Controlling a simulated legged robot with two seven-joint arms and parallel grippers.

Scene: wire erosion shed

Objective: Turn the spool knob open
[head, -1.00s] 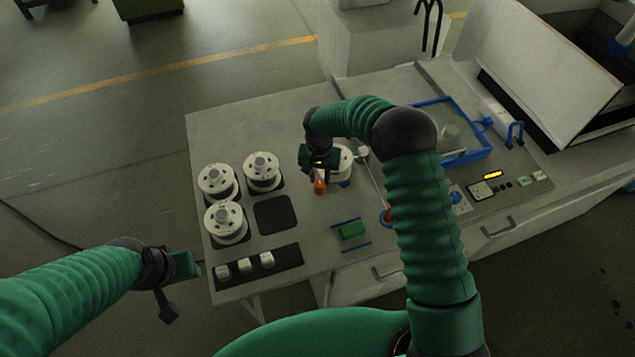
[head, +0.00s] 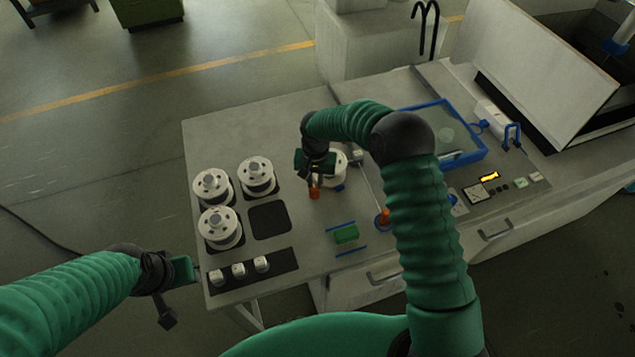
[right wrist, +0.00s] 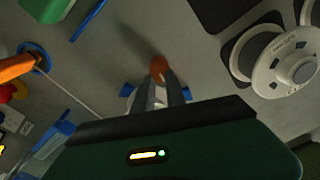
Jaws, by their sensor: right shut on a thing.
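The spool knob (head: 314,192) is a small orange piece in front of a white spool (head: 338,166) on the table. In the right wrist view, the knob's rounded orange end (right wrist: 158,67) shows just beyond the fingertips. My right gripper (head: 314,180) is shut on the knob, its wrist bent down over it. In the right wrist view, the two grey fingers (right wrist: 161,90) stand close together with blue parts at either side. They hide most of the knob's base. My left gripper (head: 185,285) is off the table's left front corner, away from the knob; its jaw opening is unclear.
Several white spools (head: 219,228) stand at the table's left by an empty dark pad (head: 269,220). A green block (head: 345,233) sits between blue rails. An orange-handled lever (head: 384,217) is close to my right arm. A blue-rimmed tray (head: 482,146) lies farther right.

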